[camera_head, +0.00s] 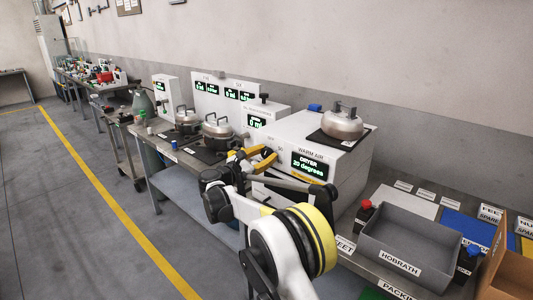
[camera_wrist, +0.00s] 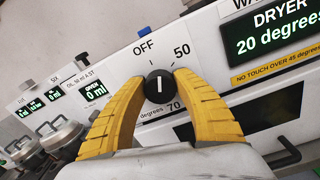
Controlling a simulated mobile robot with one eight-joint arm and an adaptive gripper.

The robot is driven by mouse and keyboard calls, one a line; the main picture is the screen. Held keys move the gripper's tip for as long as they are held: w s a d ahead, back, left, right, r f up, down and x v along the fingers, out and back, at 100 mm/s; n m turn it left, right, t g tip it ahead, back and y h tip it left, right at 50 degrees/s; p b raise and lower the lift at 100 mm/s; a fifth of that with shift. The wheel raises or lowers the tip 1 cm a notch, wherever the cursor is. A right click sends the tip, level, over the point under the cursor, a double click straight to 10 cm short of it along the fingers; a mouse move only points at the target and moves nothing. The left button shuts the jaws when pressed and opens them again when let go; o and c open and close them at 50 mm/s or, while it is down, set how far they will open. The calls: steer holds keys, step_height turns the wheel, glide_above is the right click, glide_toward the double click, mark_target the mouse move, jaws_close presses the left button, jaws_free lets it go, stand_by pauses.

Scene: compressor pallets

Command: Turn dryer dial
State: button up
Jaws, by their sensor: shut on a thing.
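The dryer (camera_head: 343,153) is a white box labelled "WARM AIR DRYER", with a green display (camera_head: 308,164) reading 20 degrees. Its black dial (camera_wrist: 159,86) shows in the wrist view, with "OFF", "50" and "70" printed around it. The dial's white mark stands near upright in the picture. My gripper (camera_wrist: 158,88) has yellow ribbed fingers shut on the dial, one on each side. In the head view my gripper (camera_head: 258,159) is at the dryer's front left, and the dial is hidden there.
A silver pot (camera_head: 342,122) stands on a dark mat on top of the dryer. More pots (camera_head: 217,129) stand on the bench to the left. A grey tray (camera_head: 405,241) labelled "HOBRATH" and a red-capped bottle (camera_head: 364,212) are to the right. A handle (camera_wrist: 285,153) sticks out below the display.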

steer(key=m, duration=0.7)
steer(key=shift+p, duration=0.4)
steer(key=m, duration=0.8)
steer(key=shift+f+m+p, duration=0.1)
steer(key=shift+m+p, duration=0.2)
steer(key=shift+m, duration=0.1)
steer(key=m, duration=0.3)
steer(key=shift+m, duration=0.4)
steer(key=m, duration=0.4)
steer(key=shift+f, duration=0.1)
steer(key=m, duration=0.4)
steer(key=shift+g, duration=0.3)
steer(key=shift+m+p, duration=0.3)
steer(key=shift+m, duration=1.7)
steer(key=shift+c, duration=0.2)
